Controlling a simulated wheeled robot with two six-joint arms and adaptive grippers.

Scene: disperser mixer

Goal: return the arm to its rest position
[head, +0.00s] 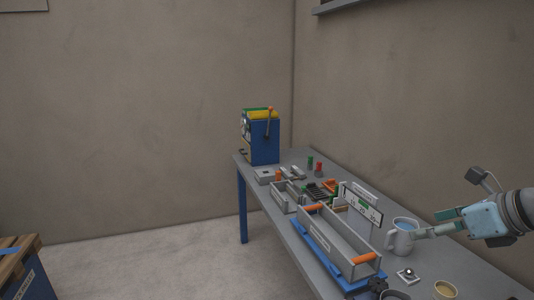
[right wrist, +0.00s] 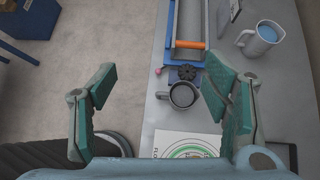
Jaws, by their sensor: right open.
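My right gripper (head: 436,224) is at the right of the head view, its arm coming in from the right edge. In the right wrist view its two green-padded fingers (right wrist: 160,85) stand wide apart with nothing between them, above the table's edge. In the head view its fingertips appear beside a grey mug (head: 400,243) with blue contents. In the wrist view that mug (right wrist: 261,39) lies off to the right, clear of the fingers. My left gripper is in neither view.
The grey table (head: 317,265) holds a blue machine (head: 263,139) with a lever, a long tray with orange handles (head: 338,240), a dark cup (right wrist: 183,95) and a tan cup (head: 445,289). A wooden-topped crate (head: 18,252) stands at left. Floor between is clear.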

